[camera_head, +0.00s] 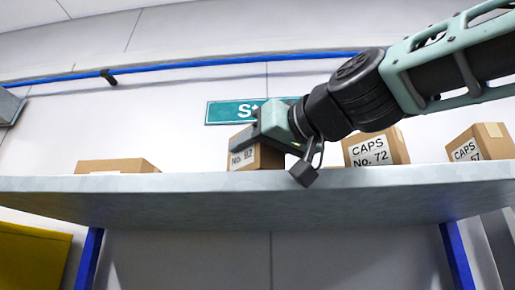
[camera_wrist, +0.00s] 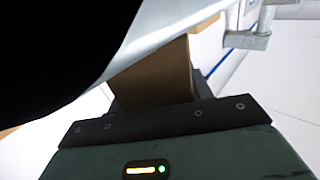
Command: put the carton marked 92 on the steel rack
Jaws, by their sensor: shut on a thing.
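My gripper (camera_head: 272,130) is shut on a brown carton (camera_head: 256,158) at the grey shelf. The carton's white label is partly covered by the gripper; its number ends in 2, and I cannot tell whether it reads 82 or 92. The carton appears upright at the shelf's front edge; I cannot tell if it rests on the board. In the wrist view the carton (camera_wrist: 155,75) sits between the jaws, with a pale surface cutting across it. I cannot identify a steel rack for certain in these views.
The grey shelf board (camera_head: 270,195) stands on blue posts. To the right are a carton marked 72 (camera_head: 376,148) and one whose label starts with 5 (camera_head: 480,143). A low carton (camera_head: 118,166) is at left. A green sign (camera_head: 228,112) is behind; something yellow (camera_head: 32,255) is lower left.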

